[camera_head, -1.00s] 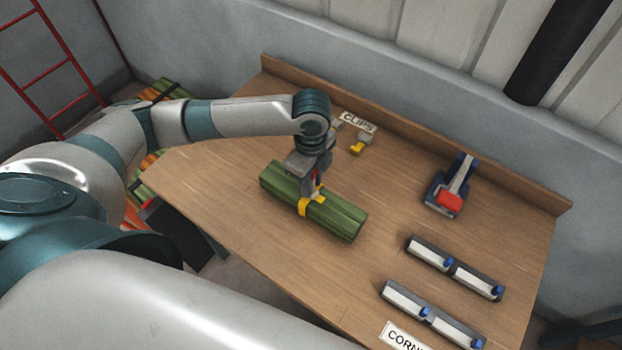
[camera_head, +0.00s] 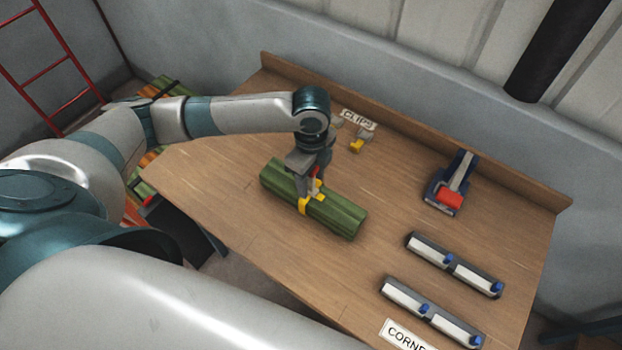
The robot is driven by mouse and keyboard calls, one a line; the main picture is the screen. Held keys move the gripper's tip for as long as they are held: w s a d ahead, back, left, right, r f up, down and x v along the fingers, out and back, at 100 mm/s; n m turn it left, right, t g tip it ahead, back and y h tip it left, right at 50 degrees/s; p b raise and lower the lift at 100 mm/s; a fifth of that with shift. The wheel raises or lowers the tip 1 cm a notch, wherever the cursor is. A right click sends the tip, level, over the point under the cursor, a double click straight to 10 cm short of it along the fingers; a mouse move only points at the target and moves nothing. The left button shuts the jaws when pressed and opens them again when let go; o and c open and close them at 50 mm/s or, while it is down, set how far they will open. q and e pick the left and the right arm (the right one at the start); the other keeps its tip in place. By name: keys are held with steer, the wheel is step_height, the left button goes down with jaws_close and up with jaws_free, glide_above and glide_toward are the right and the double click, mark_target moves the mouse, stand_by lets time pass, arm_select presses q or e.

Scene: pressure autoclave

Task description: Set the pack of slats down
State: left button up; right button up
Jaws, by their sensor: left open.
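The pack of slats (camera_head: 335,215) is a green bundle with a yellow band or clip (camera_head: 304,205) around its middle. It lies on the wooden table (camera_head: 225,160), left of the table's centre. My left gripper (camera_head: 311,192) is right over the middle of the pack, pointing down, with its fingers at the yellow band. It is open, and its fingers partly hide the band and a small red part. I cannot tell whether the fingers touch the pack. My right gripper is not in view.
Small clips (camera_head: 357,146) lie by a CLIPS label (camera_head: 359,120) at the back. A blue tool with a red part (camera_head: 450,197) stands at the right. Two grey holders with blue knobs (camera_head: 455,265) (camera_head: 433,311) lie front right. A raised ledge (camera_head: 400,120) runs along the back edge.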

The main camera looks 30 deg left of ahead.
arm_select(q)
step_height(320, 180, up, 12)
steer(key=b, duration=0.3)
steer(key=shift+f, duration=0.1)
steer(key=shift+s+d+f, duration=0.1)
stand_by(0.8)
